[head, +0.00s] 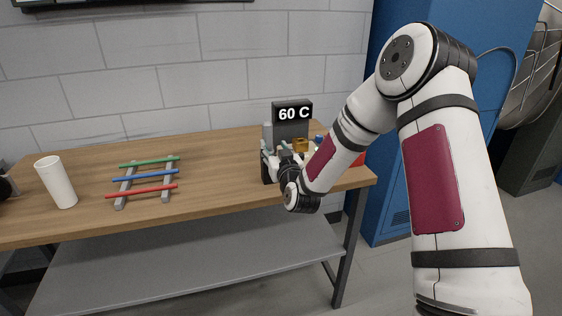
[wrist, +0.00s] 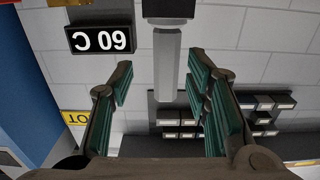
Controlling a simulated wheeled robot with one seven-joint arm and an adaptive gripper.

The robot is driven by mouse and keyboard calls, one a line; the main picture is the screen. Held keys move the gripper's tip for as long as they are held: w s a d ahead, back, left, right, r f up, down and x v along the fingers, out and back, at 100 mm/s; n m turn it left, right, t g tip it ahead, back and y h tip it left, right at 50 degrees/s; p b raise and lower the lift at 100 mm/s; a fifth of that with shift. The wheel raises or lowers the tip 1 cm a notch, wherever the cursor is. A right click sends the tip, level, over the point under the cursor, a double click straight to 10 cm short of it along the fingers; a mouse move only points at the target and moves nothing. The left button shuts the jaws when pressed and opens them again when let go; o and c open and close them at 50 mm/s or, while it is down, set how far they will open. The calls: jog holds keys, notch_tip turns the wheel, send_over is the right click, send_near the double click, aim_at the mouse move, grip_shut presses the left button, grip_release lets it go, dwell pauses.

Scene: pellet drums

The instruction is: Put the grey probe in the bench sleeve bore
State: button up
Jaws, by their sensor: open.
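In the wrist view, which is upside down, a light grey faceted rod (wrist: 167,65), seemingly the grey probe, stands out of a dark block (wrist: 168,9). Whether the block is the bench sleeve or part of the probe, I cannot tell; no bore opening shows. My gripper (wrist: 160,82) is open, with green-padded fingers apart on either side of the rod's free end. I see gaps between the rod and both pads. In the head view my gripper (head: 283,158) is at the grey unit with the "60 C" display (head: 292,114); my arm hides much there.
The wooden bench (head: 220,155) holds a rack with green, blue and red rods (head: 146,175) and a white cup (head: 56,182) at left. A small orange block (head: 300,145) is right of my gripper. A blue cabinet (head: 400,190) stands beyond the bench's right end.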

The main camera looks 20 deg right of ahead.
jog(key=s+r+g, duration=0.3)
jog(key=s+g, duration=0.1)
jog(key=s, duration=1.1)
jog(key=s+r+g, duration=0.4)
jog(key=s+g, duration=0.1)
jog(key=s, duration=1.1)
jog(key=s+r+g, duration=0.3)
jog(key=s+g, duration=0.1)
jog(key=s, duration=1.2)
jog(key=shift+a+r+g, duration=0.2)
jog(key=shift+r+g, duration=0.1)
jog(key=shift+r, duration=0.1)
